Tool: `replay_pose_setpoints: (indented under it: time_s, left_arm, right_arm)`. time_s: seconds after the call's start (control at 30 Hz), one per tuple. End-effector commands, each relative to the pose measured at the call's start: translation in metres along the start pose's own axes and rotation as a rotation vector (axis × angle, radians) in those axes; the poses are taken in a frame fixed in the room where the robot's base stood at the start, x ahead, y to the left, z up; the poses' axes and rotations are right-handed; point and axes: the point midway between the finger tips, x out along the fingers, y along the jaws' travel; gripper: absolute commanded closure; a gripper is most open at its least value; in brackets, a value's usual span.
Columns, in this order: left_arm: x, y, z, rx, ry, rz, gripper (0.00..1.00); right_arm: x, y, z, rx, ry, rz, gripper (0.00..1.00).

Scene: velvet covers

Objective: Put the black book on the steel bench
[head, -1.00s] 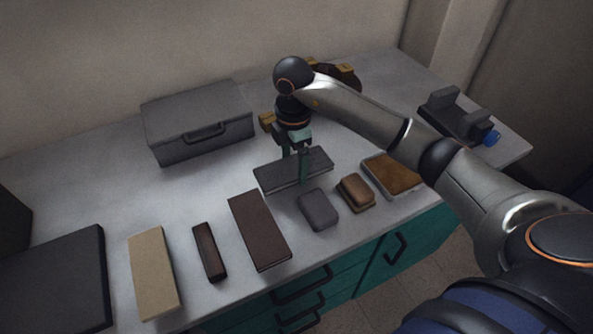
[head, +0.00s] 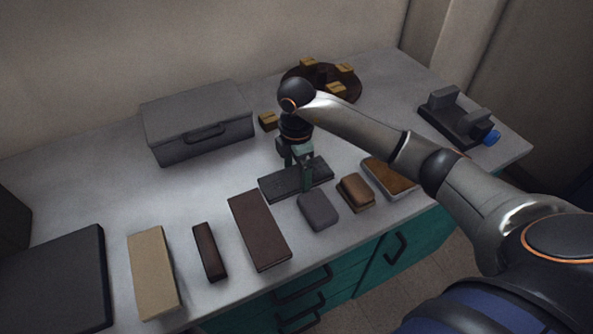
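The black book (head: 274,184) is a dark, flat, oblong thing lying level under my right gripper (head: 299,174). My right gripper points down, with one finger at the book's near side and the other behind it. It appears shut on the book. The steel bench (head: 190,188) is the pale grey top over teal drawers. The book is at or very close to the bench top; I cannot tell whether it touches. Part of the book is hidden by the gripper. My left gripper is not in view.
A grey case (head: 190,115) stands behind left. A brown slab (head: 260,229), a grey block (head: 318,210) and a small brown stack (head: 355,191) lie close in front. A dark round stand (head: 350,82) is behind. Bare bench lies left of the book.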

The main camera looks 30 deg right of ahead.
Motion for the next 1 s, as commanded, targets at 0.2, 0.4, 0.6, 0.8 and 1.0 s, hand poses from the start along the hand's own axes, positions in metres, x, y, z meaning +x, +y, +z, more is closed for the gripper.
replay_pose_setpoints:
  time_s: [0.2, 0.4, 0.6, 0.8, 1.0]
  left_arm:
    - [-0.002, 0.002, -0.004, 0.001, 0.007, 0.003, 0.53]
    - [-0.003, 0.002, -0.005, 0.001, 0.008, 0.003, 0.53]
    - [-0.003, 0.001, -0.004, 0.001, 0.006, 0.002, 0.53]
    - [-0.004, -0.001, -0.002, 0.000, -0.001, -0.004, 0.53]
    - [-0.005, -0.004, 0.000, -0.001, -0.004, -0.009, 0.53]
  right_arm:
    - [-0.011, 0.001, 0.000, 0.000, 0.000, 0.003, 0.00]
    - [-0.051, 0.001, 0.000, 0.000, 0.000, 0.006, 0.00]
    - [-0.092, 0.001, 0.000, 0.001, 0.001, 0.004, 0.00]
    - [-0.118, 0.001, 0.000, 0.000, -0.001, 0.002, 0.00]
    - [-0.124, 0.000, 0.000, 0.001, 0.000, -0.001, 0.00]
